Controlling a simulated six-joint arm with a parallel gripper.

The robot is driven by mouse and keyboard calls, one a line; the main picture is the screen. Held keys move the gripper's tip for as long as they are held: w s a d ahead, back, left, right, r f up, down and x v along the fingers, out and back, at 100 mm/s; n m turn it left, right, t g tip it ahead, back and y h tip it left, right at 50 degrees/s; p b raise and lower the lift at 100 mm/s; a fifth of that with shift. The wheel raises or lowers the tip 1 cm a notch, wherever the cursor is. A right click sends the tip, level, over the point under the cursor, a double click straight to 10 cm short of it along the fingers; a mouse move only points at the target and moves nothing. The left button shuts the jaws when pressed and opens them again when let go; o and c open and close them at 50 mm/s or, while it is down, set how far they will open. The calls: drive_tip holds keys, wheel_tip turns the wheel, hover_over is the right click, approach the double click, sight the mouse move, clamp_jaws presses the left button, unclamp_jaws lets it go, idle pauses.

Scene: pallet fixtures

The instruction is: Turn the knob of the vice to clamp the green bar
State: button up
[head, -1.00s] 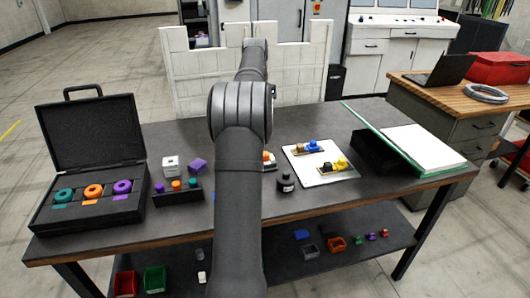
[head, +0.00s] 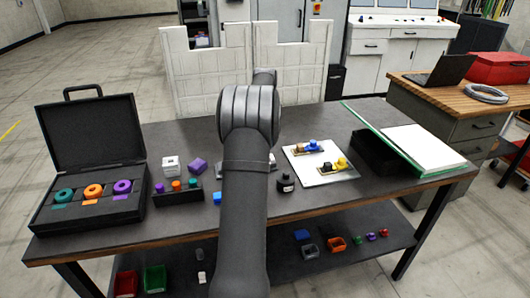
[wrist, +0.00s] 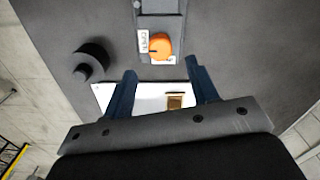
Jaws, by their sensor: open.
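In the wrist view, an orange knob (wrist: 160,46) sits at the near end of a grey fixture (wrist: 160,18), between white labels; this looks like the vice. My gripper (wrist: 160,68) is open. Its two dark blue fingers point toward the knob, one on each side in the picture, and the space between them is empty. I cannot tell whether they are level with the knob. I cannot make out the green bar. In the head view, my arm hides the gripper and most of the fixture.
A white plate (head: 302,174) with small toggle parts lies to the right. A peg block (head: 178,196) and an open case (head: 92,205) are at the left.

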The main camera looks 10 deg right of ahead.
wheel_tip(320, 180, down, 7)
drive_tip(key=shift+r, duration=0.2)
drive_tip(key=c, duration=1)
